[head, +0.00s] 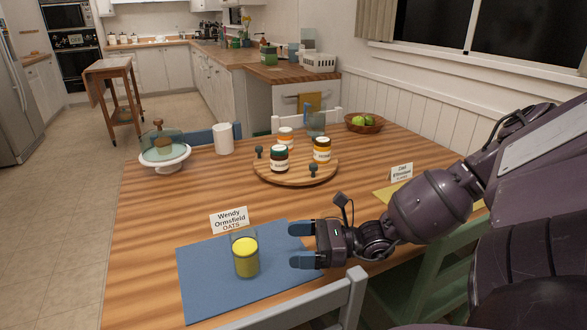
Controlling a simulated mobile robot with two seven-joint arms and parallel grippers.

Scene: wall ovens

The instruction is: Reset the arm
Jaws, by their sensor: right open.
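My right gripper (297,245) reaches in from the right, over the right side of a blue placemat (200,282). Its two blue fingertips are apart, with nothing between them. A glass with yellow contents (246,256) stands upright on the placemat, to the left of the fingertips and apart from them. My left gripper does not show.
A name card (230,219) stands behind the glass. A round wooden tray (266,174) with jars, a cake stand (165,160), a white cup (224,138) and a fruit bowl (364,123) stand farther back. Chair backs (300,305) border the table's near edge.

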